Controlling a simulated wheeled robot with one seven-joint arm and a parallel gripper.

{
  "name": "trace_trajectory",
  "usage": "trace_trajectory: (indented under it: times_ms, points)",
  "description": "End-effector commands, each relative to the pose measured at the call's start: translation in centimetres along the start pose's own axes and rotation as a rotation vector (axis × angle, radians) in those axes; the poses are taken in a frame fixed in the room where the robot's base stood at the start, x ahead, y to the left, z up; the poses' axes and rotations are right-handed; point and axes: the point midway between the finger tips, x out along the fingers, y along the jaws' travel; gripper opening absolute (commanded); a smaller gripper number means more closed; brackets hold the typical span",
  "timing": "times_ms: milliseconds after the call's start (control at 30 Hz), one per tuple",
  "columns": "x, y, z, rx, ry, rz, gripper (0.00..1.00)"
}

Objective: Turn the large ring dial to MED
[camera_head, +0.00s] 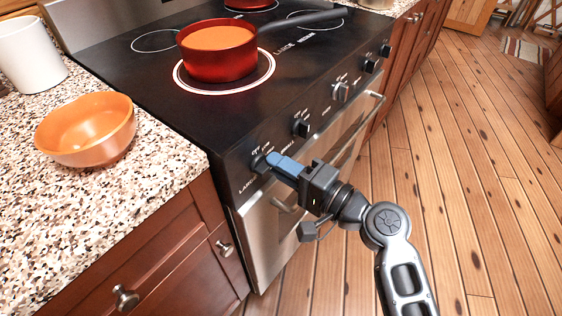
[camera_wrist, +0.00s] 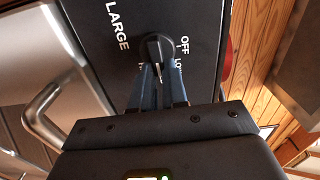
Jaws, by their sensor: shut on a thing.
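The large ring dial (camera_head: 259,163) is the leftmost black knob on the stove's front panel. In the wrist view the dial (camera_wrist: 154,47) sits beside the word LARGE, with OFF and part of LO printed to its right. A pale mark shows on the knob's lower side, towards the fingers. Other labels are partly hidden by the fingers, and I cannot read MED. My gripper (camera_head: 272,161) has its blue fingers at the dial, shut on it. In the wrist view my gripper (camera_wrist: 162,72) reaches up to the knob from below.
A red saucepan (camera_head: 215,62) with orange contents stands on the front left burner. More knobs (camera_head: 301,127) run along the panel to the right. An orange bowl (camera_head: 86,130) and white container (camera_head: 30,54) stand on the speckled counter. Wooden floor at right is open.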

Motion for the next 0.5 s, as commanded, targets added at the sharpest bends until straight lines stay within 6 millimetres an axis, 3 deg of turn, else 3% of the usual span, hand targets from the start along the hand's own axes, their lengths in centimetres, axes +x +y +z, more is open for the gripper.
trace_trajectory:
  times_ms: [500]
  points:
    - [-0.07,0.17,-0.10,0.031,0.003,0.002,0.00]
